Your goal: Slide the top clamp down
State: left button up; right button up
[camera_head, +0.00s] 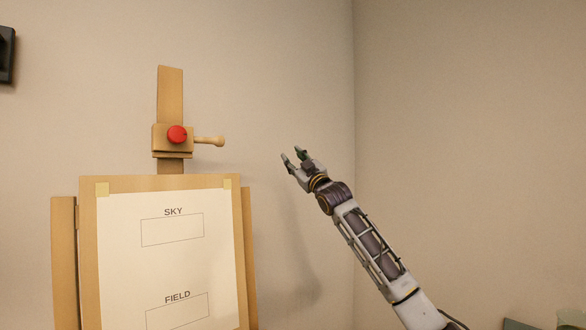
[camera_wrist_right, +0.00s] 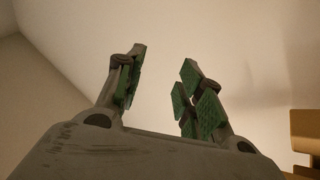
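The top clamp (camera_head: 163,145) is a wooden block on the upright mast (camera_head: 170,90) of an easel. It has a red knob (camera_head: 177,134) on its front and a wooden handle (camera_head: 209,141) pointing right. The clamp sits above the board's top edge with a gap between. My right gripper (camera_head: 294,154) is raised to the right of the handle, apart from it. In the wrist view its fingers (camera_wrist_right: 158,85) are spread with nothing between them. A wooden piece shows at that view's right edge. My left gripper is not in view.
The board (camera_head: 88,240) holds a white sheet (camera_head: 120,270) with boxes labelled SKY and FIELD. A dark object (camera_head: 6,55) is on the wall at the upper left. The space between my right gripper and the handle is clear.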

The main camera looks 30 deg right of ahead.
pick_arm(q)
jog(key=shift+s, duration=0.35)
pick_arm(e)
jog(key=shift+w+d+f+m+h, duration=0.25)
jog(key=shift+w+d+f, duration=0.1)
jog(key=shift+w+f, duration=0.25)
jog(key=shift+w+d+f+m+h, duration=0.15)
jog(key=shift+w+d+f+m, duration=0.2)
jog(key=shift+f, duration=0.35)
jog(key=shift+a, duration=0.1)
